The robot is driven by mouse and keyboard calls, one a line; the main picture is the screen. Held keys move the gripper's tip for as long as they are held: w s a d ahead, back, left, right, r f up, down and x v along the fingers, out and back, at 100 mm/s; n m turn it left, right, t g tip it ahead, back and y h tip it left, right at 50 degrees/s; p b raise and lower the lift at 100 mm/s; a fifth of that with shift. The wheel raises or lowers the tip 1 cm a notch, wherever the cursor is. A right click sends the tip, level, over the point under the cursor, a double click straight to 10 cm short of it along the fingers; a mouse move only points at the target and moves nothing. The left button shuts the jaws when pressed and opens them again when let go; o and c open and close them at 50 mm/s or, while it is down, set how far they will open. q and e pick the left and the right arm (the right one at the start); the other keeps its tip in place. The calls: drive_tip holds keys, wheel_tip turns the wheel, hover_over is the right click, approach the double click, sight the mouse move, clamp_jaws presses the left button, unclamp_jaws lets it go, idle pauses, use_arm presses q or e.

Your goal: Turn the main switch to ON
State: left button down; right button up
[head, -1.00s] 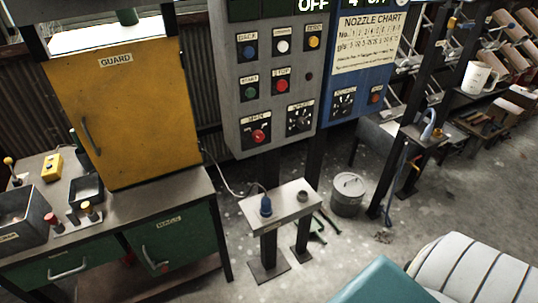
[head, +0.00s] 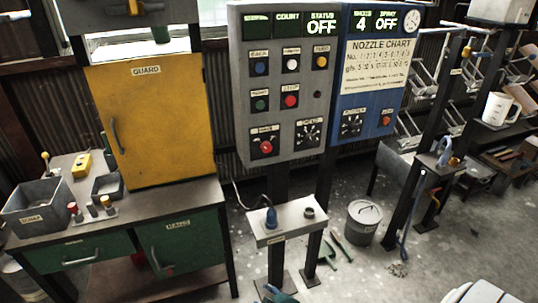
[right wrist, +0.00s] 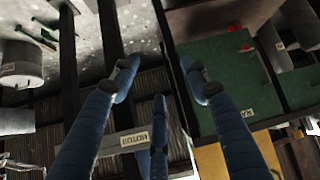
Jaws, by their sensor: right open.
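The main switch (head: 265,147) is a red knob on a dark plate at the lower left of the grey control panel (head: 243,80). Its knob position is too small to read. The status display (head: 321,27) at the panel's top reads OFF. My right gripper (right wrist: 160,76) shows in the right wrist view with its blue fingers spread apart and nothing between them. The switch cannot be made out in that view. My left gripper is not in view.
A small pedestal (head: 290,222) with a blue plug stands below the panel. A yellow guard cabinet (head: 160,125) on a green-fronted bench stands left. A blue panel (head: 350,120) adjoins the grey one at right. A lidded bin (head: 363,222) stands on the floor.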

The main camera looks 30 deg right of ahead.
drive_tip(key=w+d+r+t+h+b, duration=0.1)
drive_tip(key=w+d+r+t, duration=0.1)
drive_tip(key=w+r, duration=0.45)
drive_tip(key=w+d+r+t, duration=0.1)
drive_tip(key=w+d+r, duration=0.2)
drive_tip(key=r, duration=0.6)
drive_tip(key=m+t+h+b, duration=0.1)
drive_tip(key=m+t+h, duration=0.15)
drive_tip(key=t, duration=0.25)
approach(267, 148)
drive_tip(key=shift+n+h, duration=0.35)
drive_tip(key=x, duration=0.4)
drive_tip(key=p+x, duration=0.1)
drive_tip(key=x, duration=0.3)
drive_tip(key=shift+w+a+f, duration=0.1)
drive_tip(key=shift+w+f, duration=0.15)
drive_tip(key=shift+w, duration=0.15)
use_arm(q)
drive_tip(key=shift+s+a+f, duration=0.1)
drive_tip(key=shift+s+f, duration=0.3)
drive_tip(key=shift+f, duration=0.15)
use_arm(e)
drive_tip(key=c, duration=1.2)
